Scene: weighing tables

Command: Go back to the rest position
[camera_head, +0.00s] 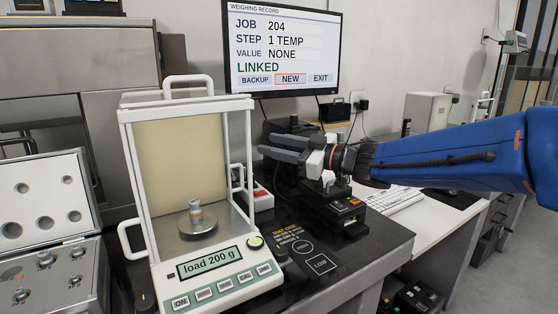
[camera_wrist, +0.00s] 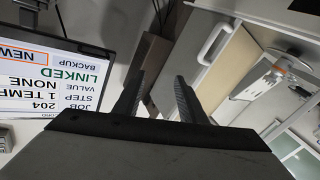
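My gripper (camera_head: 265,145) is at the end of my blue arm, reaching in from the right. It is raised above the dark table, right of the balance (camera_head: 218,287) and below the monitor (camera_head: 282,48). In the wrist view, the two dark fingers of my gripper (camera_wrist: 158,88) stand apart with nothing held between them. A metal weight (camera_head: 196,212) stands on the balance pan inside the glass case. The balance display (camera_head: 207,261) reads "load 200 g". The monitor reads JOB 204, STEP 1 TEMP, VALUE NONE, LINKED, with NEW outlined in orange.
An open metal case (camera_head: 45,205) with round holes and weights is at the left. A black device (camera_head: 338,205) with lit buttons stands below my gripper. A keyboard (camera_head: 393,197) lies on the white table at the right. Open floor (camera_head: 510,260) shows at the far right.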

